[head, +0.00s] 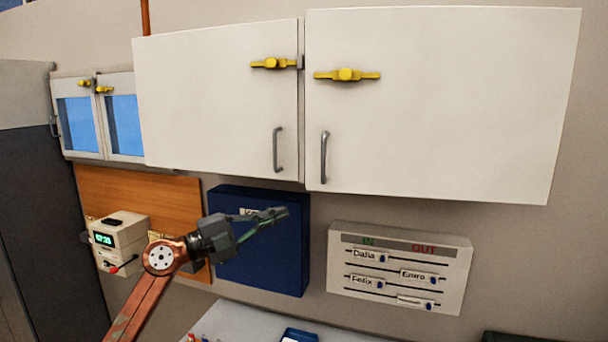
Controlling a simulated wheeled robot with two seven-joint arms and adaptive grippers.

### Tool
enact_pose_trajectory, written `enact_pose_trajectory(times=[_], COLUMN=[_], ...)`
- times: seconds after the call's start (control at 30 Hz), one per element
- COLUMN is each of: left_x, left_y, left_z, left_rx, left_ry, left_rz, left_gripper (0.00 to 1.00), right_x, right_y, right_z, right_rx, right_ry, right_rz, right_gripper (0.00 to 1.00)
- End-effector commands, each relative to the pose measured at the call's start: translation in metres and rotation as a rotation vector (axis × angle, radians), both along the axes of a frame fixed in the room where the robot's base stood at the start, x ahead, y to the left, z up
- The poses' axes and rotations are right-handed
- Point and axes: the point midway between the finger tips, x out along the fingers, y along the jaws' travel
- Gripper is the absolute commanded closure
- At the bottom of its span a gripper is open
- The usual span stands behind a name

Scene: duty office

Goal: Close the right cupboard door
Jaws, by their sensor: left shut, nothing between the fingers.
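The white wall cupboard has a left door (215,100) and a right door (450,110), each with a grey bar handle near the middle seam. The right door's handle (324,157) is vertical, and a yellow latch (347,74) is above it. The right door's inner edge looks slightly proud of the left door, with a narrow dark gap between them, so it seems a little ajar. The left door's yellow latch (275,63) ends at a grey catch by the seam. My left gripper (283,212) is shut and empty, below the doors, touching neither. My right gripper is out of view.
A blue key box (285,265) is on the wall behind my left gripper. A white in/out board (400,300) hangs to its right. A beige clock device (120,240) and a small blue-paned cabinet (92,115) are at left. A desk (245,325) is below.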

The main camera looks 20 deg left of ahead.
Motion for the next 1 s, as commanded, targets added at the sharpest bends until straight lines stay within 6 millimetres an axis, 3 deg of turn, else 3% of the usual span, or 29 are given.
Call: enact_pose_trajectory(times=[0.03,0.1,0.2,0.37,0.57,0.9,1.0], left_x=[-0.019,-0.038,-0.056,-0.068,-0.053,0.0,0.016], left_y=[-0.003,-0.003,0.002,0.008,-0.007,-0.051,-0.056], left_z=[0.034,0.06,0.084,0.1,0.102,0.104,0.104], left_rx=[0.078,0.158,0.232,0.278,0.28,0.278,0.277], left_ry=[-0.02,-0.02,-0.01,0.004,0.008,0.006,0.009], left_rz=[0.012,0.038,0.084,0.124,0.125,0.124,0.126], left_gripper=[1.0,1.0,1.0,1.0,1.0,1.0,1.0], right_x=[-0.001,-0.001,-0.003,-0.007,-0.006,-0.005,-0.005], right_y=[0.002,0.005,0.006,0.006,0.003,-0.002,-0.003], right_z=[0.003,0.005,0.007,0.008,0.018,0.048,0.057], right_rx=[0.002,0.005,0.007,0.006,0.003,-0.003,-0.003], right_ry=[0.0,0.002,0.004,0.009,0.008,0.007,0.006], right_rz=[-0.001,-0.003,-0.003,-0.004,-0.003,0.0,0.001], right_gripper=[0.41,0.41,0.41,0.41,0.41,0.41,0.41])
